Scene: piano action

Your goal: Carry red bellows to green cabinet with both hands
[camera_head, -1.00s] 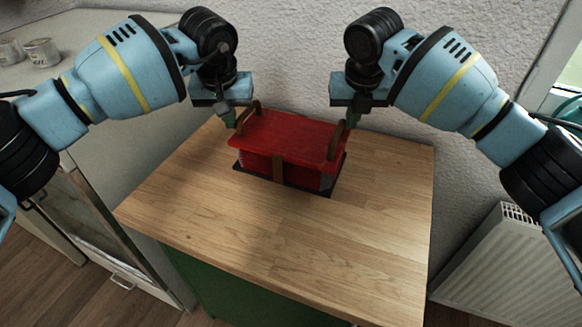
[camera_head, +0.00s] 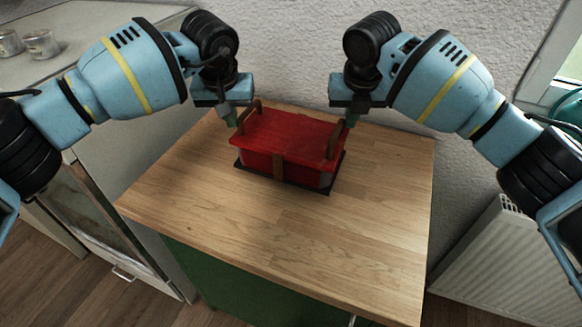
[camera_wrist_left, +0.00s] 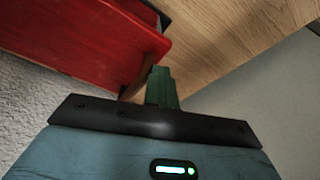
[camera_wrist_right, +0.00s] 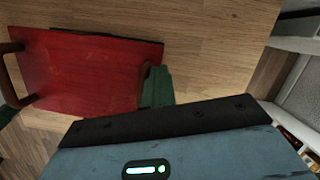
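The red bellows (camera_head: 285,133) sit flat on the wooden top (camera_head: 230,230) of the green cabinet (camera_head: 225,278), near the wall. They have a dark base and a brown strap, with a brown handle at each end. My left gripper (camera_head: 233,118) is at the left handle (camera_head: 249,112); its green fingers (camera_wrist_left: 161,88) look close together beside that handle. My right gripper (camera_head: 349,119) is at the right handle (camera_head: 335,138); its green fingers (camera_wrist_right: 157,86) are against or just beside it. Whether either handle lies between the fingers is hidden.
A textured wall (camera_head: 290,60) stands close behind the bellows. The wooden top is clear in front. A grey counter (camera_head: 75,35) with metal cans (camera_head: 40,45) is at the left. A white radiator (camera_head: 490,260) is at the lower right.

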